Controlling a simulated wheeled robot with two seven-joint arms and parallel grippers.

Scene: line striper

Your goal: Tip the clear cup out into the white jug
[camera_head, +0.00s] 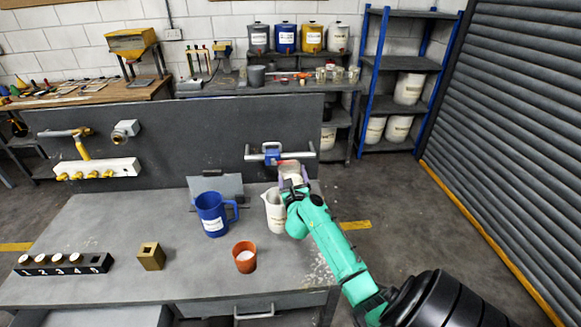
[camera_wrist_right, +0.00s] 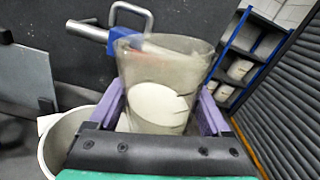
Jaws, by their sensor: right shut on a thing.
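The clear cup (camera_head: 289,168) is between the purple fingers of my right gripper (camera_head: 291,181), which is shut on it. In the right wrist view the clear cup (camera_wrist_right: 165,60) appears roughly upright, with a pale oval surface showing through its wall. The white jug (camera_head: 275,213) stands on the grey bench, just below and left of the gripper, partly hidden by it. In the right wrist view the white jug (camera_wrist_right: 58,135) shows its rim at the lower left, beside and below the cup. My left gripper is not in view.
A blue jug (camera_head: 212,214) stands left of the white jug. An orange cup (camera_head: 245,257), a brass block (camera_head: 151,256) and a black numbered rack (camera_head: 65,265) sit nearer the front. A dark upright panel with a blue valve (camera_head: 271,155) rises behind the cup.

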